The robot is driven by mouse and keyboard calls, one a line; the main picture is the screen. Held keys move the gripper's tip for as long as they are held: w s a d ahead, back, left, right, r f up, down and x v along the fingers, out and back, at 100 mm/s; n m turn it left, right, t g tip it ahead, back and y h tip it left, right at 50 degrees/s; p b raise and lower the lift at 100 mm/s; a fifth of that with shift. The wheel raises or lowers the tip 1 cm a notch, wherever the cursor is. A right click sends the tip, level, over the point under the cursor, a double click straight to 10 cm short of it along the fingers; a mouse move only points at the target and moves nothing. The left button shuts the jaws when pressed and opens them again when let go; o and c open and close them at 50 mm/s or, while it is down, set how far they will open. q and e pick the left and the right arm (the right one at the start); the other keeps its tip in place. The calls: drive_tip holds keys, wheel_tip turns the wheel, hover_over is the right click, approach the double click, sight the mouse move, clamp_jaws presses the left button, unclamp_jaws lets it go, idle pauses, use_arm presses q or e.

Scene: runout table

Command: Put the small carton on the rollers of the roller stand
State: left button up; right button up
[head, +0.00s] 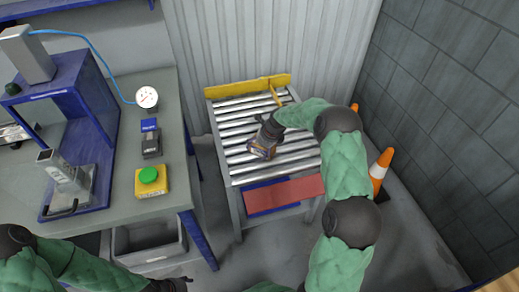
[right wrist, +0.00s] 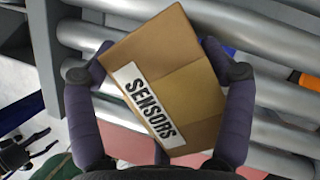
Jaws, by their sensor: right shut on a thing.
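The small carton (right wrist: 165,80) is brown with a white SENSORS label, and it sits turned between the two fingers of my right gripper (right wrist: 158,85) in the right wrist view. The gripper is shut on it. In the head view my right gripper (head: 264,142) holds the carton (head: 262,150) over the middle of the roller stand (head: 236,205). Silver rollers (head: 238,118) show around it; whether the carton touches them I cannot tell. My left gripper (head: 172,284) is at the bottom edge, away from the stand, its fingers too unclear to read.
A yellow stop bar (head: 240,89) edges the stand's back; a red plate (head: 285,191) is at its front. The workbench (head: 120,210) to the left carries a gauge (head: 147,97) and a yellow button box (head: 151,182). An orange cone (head: 379,170) stands right.

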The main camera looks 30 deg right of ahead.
drive_tip(key=o, duration=1.1)
drive_tip(key=shift+f, duration=0.1)
drive_tip(key=shift+o, duration=0.2)
drive_tip(key=p+v, duration=0.4)
drive_tip(key=v, duration=0.8)
drive_tip(key=shift+p, duration=0.3)
